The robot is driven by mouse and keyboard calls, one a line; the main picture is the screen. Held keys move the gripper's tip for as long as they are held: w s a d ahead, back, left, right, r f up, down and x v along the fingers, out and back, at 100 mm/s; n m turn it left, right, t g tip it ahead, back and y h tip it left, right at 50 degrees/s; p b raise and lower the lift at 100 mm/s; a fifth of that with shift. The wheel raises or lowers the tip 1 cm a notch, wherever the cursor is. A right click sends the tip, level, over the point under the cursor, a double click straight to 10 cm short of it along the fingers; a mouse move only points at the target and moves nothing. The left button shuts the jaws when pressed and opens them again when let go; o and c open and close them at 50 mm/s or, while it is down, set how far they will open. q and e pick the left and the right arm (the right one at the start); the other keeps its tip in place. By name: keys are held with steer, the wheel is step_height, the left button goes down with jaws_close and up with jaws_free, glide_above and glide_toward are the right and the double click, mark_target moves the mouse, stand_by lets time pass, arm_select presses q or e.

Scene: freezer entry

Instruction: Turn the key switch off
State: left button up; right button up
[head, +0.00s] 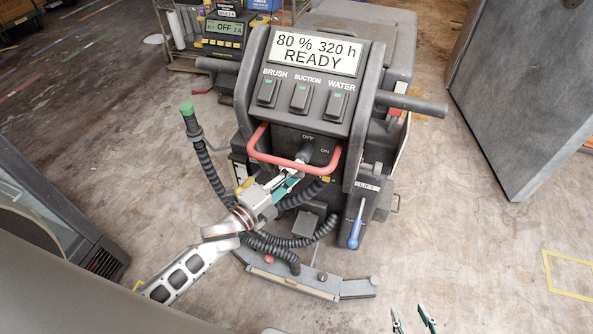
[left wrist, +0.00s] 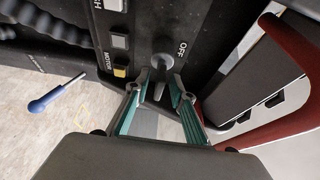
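The key switch (head: 306,153) is a grey key on the dark front panel of a floor-cleaning machine, below the "OFF" mark and left of "ON". It also shows in the left wrist view (left wrist: 161,64). The display (head: 314,52) reads "80 % 320 h READY". My left gripper (head: 294,171) is at the key, under the red handle. In the left wrist view its two fingertips (left wrist: 161,82) stand apart, one on each side of the key, with no clear grip on it. My right gripper (head: 413,319) shows only two separated fingertips at the bottom edge.
The red handle bar (head: 258,154) arches close around the key area. Three rocker switches (head: 301,96) sit above it. A blue-handled lift lever (head: 355,228) is at lower right. Black hoses (head: 213,172) hang at left.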

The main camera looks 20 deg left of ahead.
arm_select(q)
steer(key=shift+w+d, duration=0.2)
steer(key=shift+w, duration=0.2)
jaws_close()
